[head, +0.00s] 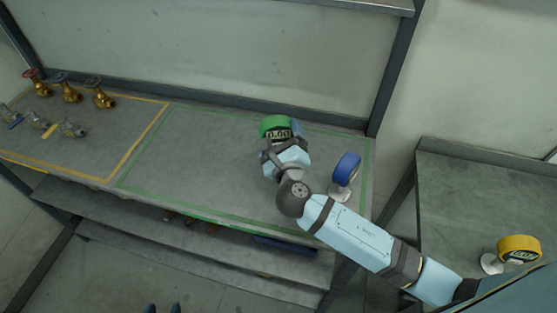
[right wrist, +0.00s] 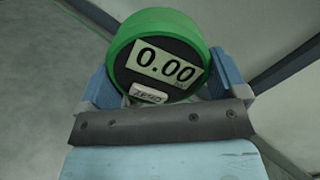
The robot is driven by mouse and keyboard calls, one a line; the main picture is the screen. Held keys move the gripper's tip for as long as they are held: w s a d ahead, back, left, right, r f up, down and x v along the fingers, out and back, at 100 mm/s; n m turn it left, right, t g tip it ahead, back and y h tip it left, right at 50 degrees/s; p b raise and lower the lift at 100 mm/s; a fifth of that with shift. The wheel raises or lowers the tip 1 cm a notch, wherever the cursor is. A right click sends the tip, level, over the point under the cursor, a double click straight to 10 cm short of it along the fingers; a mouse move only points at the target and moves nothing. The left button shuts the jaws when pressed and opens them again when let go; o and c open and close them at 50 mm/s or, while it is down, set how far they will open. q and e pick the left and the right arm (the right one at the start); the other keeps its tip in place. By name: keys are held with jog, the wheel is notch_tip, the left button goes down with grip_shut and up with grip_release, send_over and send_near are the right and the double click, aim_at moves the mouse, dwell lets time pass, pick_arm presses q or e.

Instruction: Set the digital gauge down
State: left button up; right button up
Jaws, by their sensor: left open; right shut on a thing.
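A round digital gauge with a green rim (head: 273,123) and a 0.00 display is held in my right gripper (head: 283,138), over the back of the green-outlined bench area. In the right wrist view the gauge (right wrist: 160,55) sits between the two blue fingers, its face towards the camera and slightly tilted. Its underside is hidden, so I cannot tell whether it touches the bench.
A blue gauge (head: 347,168) stands on the bench (head: 190,165) to the right of my right gripper. A yellow gauge (head: 518,249) stands on the right-hand table (head: 460,190). Brass valves (head: 70,94) and smaller grey valves (head: 72,128) occupy the yellow-outlined area. The green area's left is clear.

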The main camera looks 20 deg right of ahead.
notch_tip(320, 180, down, 4)
jog(key=shift+r, duration=0.2)
jog(key=shift+f+b, duration=0.3)
jog(key=shift+f, duration=1.9)
jog(key=o, duration=0.8)
jog(key=shift+f, duration=0.1)
jog(key=shift+o, duration=0.2)
